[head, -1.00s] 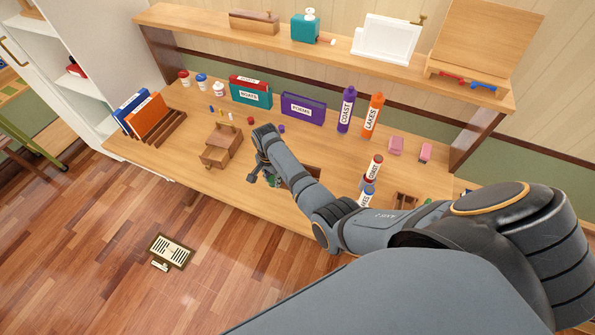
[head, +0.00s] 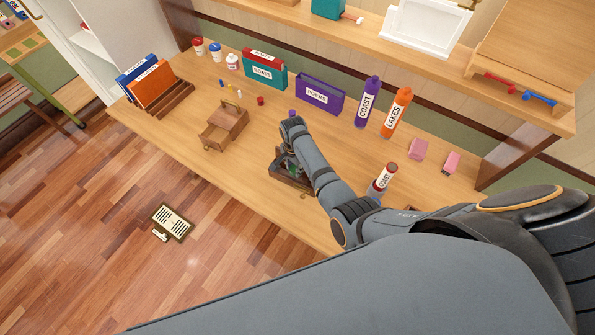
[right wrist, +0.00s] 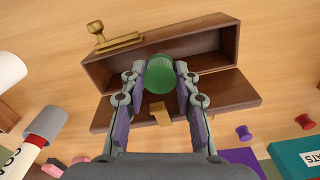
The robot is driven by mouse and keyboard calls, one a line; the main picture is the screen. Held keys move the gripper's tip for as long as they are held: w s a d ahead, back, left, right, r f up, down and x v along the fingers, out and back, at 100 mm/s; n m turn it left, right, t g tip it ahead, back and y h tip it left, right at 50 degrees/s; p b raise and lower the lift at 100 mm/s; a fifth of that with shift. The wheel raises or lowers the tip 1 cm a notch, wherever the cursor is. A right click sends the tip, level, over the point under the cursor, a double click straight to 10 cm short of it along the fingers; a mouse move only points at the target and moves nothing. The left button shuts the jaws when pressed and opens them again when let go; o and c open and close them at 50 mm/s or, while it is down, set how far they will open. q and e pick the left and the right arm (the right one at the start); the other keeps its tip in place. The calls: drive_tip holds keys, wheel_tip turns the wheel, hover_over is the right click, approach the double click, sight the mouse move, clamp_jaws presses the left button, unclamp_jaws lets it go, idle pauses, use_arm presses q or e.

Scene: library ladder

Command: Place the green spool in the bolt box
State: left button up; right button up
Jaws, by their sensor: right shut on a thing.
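My right gripper (right wrist: 160,72) is shut on the green spool (right wrist: 159,77), held between its two fingertips. In the right wrist view, the spool overlaps the opening of a dark wooden box (right wrist: 228,88) with a brass clasp on its near panel. I cannot tell whether the spool is above the box or partly inside. This box seems to be the bolt box; no label shows. In the head view, my right gripper (head: 288,168) is at that box (head: 294,184), largely hidden by my arm. My left gripper is not in view.
A red spool (right wrist: 304,121) and a purple spool (right wrist: 243,134) lie nearby. The tabletop between the two boxes is clear.

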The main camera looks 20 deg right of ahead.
wheel_tip(320, 180, down, 4)
drive_tip(key=shift+d+r+b, duration=0.1)
drive_tip(key=shift+r+b, duration=0.05)
drive_tip(key=shift+b, duration=1.1)
drive_tip(key=shift+w+d+r, duration=0.1)
drive_tip(key=shift+d+r, duration=0.05)
drive_tip(key=shift+d, duration=0.1)
drive_tip(key=shift+a, duration=0.25)
drive_tip(key=shift+f, duration=0.25)
drive_tip(key=shift+d+f, duration=0.1)
drive_tip(key=shift+f, duration=0.2)
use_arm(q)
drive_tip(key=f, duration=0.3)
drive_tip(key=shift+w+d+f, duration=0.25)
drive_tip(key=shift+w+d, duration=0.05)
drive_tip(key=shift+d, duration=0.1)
use_arm(e)
drive_tip(key=o, duration=0.8)
